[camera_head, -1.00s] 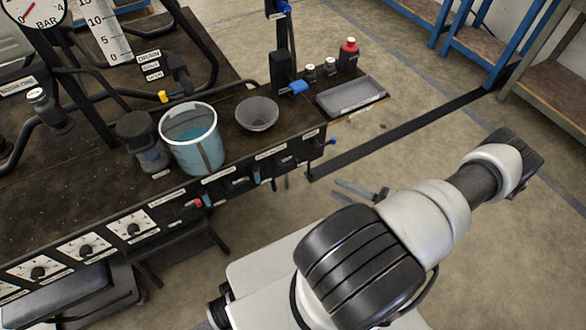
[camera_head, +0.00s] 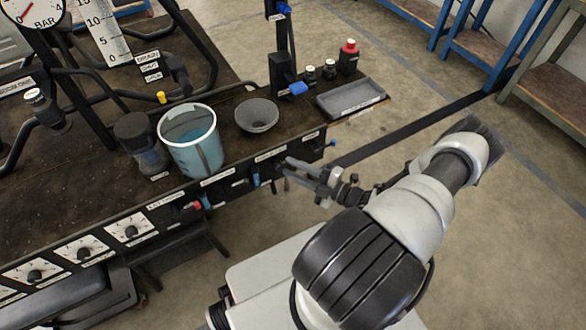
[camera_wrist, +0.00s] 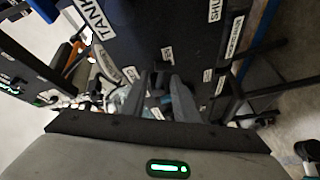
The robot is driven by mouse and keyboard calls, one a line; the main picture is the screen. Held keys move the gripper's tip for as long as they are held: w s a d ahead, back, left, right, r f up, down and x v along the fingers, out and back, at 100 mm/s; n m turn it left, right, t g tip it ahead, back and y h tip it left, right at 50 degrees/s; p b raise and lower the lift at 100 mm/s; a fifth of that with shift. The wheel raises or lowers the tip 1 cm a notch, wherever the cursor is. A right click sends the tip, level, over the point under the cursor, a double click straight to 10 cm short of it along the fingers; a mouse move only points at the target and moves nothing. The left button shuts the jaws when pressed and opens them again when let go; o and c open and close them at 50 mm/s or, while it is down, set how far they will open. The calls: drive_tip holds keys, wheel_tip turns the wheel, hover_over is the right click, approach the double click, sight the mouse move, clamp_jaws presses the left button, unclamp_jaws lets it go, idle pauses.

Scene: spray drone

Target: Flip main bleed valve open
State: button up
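Several small valves sit along the black front panel (camera_head: 160,205) of the bench in the head view. They include a red handle (camera_head: 196,206), a blue handle (camera_head: 256,180) and a blue lever (camera_head: 332,143) at the right corner. The labels are too small to tell which is the main bleed valve. My gripper (camera_head: 288,169) is at the right part of this panel, its fingertips close to the front face. In the wrist view my gripper (camera_wrist: 158,90) has its two fingers apart, with a dark part of the panel between or behind them. Contact cannot be told.
On the bench stand a bucket of blue liquid (camera_head: 192,145), a grey bowl (camera_head: 257,115), a grey tray (camera_head: 350,98) and several small bottles, one with a red cap (camera_head: 348,57). Blue-framed shelves (camera_head: 485,45) stand at the back right.

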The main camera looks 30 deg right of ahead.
drive_tip(key=shift+w+a, duration=0.1)
drive_tip(key=shift+w, duration=0.1)
drive_tip(key=shift+c, duration=0.3)
clamp_jaws()
drive_tip(key=r+n+p, duration=0.1)
drive_tip(key=p, duration=0.1)
drive_tip(key=shift+r+n+g+p, duration=0.3)
drive_tip(key=shift+g+p, duration=0.05)
drive_tip(key=shift+g, duration=0.05)
drive_tip(key=shift+r+n+g+h+p, duration=0.15)
drive_tip(key=shift+n+g+h+p, duration=0.15)
drive_tip(key=shift+n+h+p, duration=0.5)
drive_tip(key=shift+f, duration=0.2)
drive_tip(key=shift+o, duration=0.3)
unclamp_jaws()
